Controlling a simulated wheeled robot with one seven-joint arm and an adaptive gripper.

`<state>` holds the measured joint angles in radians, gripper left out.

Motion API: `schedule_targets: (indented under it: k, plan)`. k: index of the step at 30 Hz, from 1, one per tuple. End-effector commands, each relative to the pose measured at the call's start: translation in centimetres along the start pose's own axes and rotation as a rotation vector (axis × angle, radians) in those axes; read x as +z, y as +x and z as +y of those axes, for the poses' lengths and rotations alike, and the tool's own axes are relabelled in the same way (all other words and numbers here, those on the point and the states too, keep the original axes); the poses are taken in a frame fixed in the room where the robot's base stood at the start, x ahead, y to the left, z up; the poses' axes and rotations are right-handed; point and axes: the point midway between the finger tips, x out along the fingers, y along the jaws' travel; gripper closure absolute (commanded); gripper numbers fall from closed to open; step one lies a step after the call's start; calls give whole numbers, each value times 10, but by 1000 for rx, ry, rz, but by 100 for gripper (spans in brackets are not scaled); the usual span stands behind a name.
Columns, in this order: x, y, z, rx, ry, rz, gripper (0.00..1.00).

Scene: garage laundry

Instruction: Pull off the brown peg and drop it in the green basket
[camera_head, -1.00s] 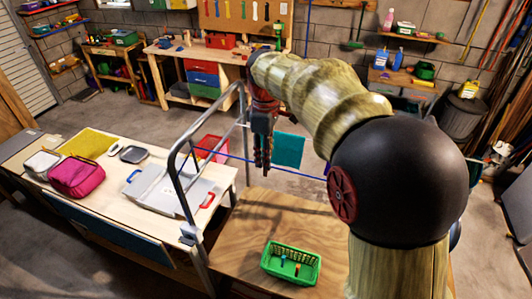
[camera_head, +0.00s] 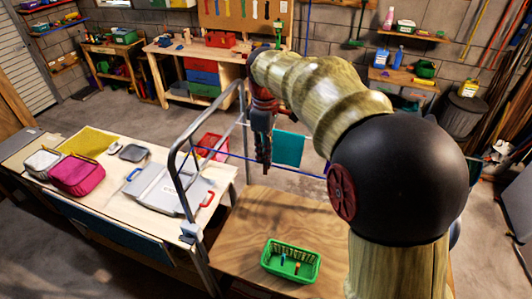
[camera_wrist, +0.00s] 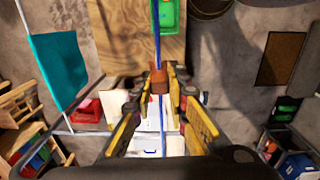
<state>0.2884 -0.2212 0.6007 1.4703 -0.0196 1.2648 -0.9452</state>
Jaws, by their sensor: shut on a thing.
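The brown peg (camera_wrist: 158,82) sits between my fingertips in the wrist view, against the blue line (camera_wrist: 157,40). My gripper (camera_wrist: 160,84) is shut on it. In the head view my gripper (camera_head: 264,162) hangs at the blue line, left of the teal cloth, and the peg cannot be made out there. The green basket (camera_head: 291,277) stands on the wooden table in front, nearer than my gripper, with a few small pegs inside. Part of the basket also shows at the top of the wrist view (camera_wrist: 177,30).
The metal rack frame (camera_head: 176,165) rises left of my gripper. The teal cloth (camera_head: 289,148) hangs close on the right. The wooden table (camera_head: 240,225) is bare around the basket. A left table carries a pink bag (camera_head: 77,176) and a grey case (camera_head: 165,190).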

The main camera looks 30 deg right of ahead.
Motion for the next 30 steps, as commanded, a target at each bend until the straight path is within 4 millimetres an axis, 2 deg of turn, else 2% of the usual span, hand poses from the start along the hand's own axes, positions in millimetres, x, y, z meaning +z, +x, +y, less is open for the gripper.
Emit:
schedule_targets:
  k: [30]
  plan:
    - [0,-46,2,2,0,1,100]
